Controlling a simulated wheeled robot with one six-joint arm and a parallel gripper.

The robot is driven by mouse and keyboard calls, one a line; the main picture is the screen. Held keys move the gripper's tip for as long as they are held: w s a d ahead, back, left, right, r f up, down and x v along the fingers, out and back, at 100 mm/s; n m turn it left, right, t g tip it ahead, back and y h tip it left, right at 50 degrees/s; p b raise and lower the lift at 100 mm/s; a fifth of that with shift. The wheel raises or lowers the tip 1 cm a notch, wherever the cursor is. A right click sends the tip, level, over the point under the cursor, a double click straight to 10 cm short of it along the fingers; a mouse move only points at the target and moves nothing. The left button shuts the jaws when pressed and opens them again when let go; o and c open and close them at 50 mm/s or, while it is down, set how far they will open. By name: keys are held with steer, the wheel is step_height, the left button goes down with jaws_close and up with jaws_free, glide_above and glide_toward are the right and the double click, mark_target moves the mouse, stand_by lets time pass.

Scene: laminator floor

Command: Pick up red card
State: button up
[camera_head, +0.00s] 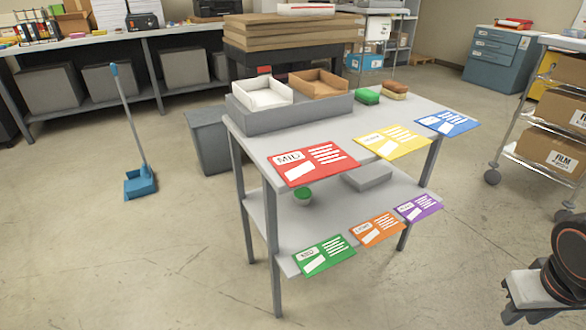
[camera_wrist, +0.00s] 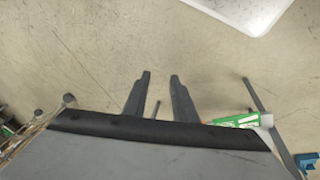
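The red card (camera_head: 313,163) lies flat at the near left edge of the grey table's top (camera_head: 330,122), jutting past the edge. It has white print on it. The yellow card (camera_head: 393,140) and the blue card (camera_head: 447,122) lie to its right along the same edge. My gripper (camera_wrist: 160,78) shows in the wrist view with its two dark fingers apart and bare floor between them. It is open and empty. The red card is not seen in the wrist view. The head view does not show my fingers, only part of my arm at the lower right.
Green (camera_head: 324,255), orange (camera_head: 377,229) and purple (camera_head: 418,207) cards lie on the lower shelf's edge. White (camera_head: 262,94) and brown (camera_head: 318,83) trays stand behind the red card. A wheeled rack (camera_head: 540,120) stands right. The floor left of the table is mostly clear.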

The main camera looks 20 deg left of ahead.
steer(key=w+a+n+h, duration=0.1)
steer(key=n+t+y, duration=0.4)
steer(key=n+t, duration=1.1)
glide_toward(306, 183)
steer(key=shift+w+a, duration=0.15)
steer(key=shift+w, duration=1.8)
steer(key=shift+w+a, duration=0.15)
steer(key=shift+w, duration=1.8)
jaws_close()
